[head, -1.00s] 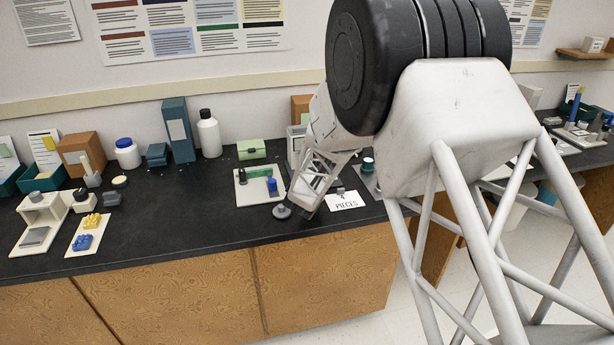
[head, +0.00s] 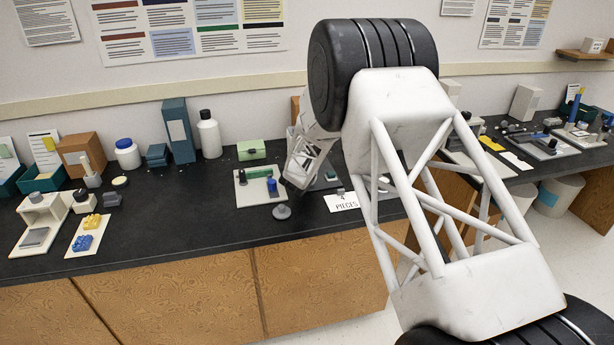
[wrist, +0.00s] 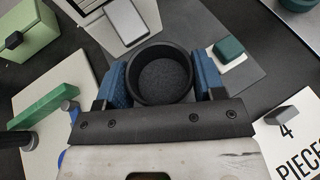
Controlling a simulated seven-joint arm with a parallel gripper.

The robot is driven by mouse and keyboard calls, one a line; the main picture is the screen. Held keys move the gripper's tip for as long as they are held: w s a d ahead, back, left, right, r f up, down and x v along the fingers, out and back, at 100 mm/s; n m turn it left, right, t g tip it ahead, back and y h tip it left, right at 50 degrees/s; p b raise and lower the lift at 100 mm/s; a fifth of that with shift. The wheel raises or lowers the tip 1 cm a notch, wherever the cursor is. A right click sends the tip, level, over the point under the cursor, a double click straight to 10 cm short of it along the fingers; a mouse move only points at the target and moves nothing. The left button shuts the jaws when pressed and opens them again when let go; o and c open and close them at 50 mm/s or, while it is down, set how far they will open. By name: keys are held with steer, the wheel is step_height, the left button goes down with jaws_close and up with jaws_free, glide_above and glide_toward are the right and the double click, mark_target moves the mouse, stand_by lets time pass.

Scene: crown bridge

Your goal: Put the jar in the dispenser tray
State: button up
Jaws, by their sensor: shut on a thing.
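My gripper (wrist: 162,88) is shut on a round black open-topped jar (wrist: 165,76), with a blue pad on either side of it. The jar's inside looks dark and grainy. In the head view my gripper (head: 294,184) is low over the counter, and the jar cannot be made out there. A white unit with a grey panel (wrist: 122,20), apparently the dispenser, stands just beyond the jar in the wrist view. A flat dark grey plate (wrist: 262,73) lies at its foot, perhaps its tray. The jar covers part of this area, so contact below it cannot be told.
A teal-topped block (wrist: 229,49) is close right of the jar. A cream board (head: 241,199) with a green bar (wrist: 45,107) is left. A "4 PIECES" card (head: 342,202) and a grey knob (head: 282,212) lie near the front. A light green box (head: 251,149) stands behind.

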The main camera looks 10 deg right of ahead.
steer(key=shift+w, duration=0.4)
steer(key=shift+f, duration=1.75)
steer(key=o, duration=1.1)
steer(key=shift+f, duration=0.15)
steer(key=shift+v, duration=6.05)
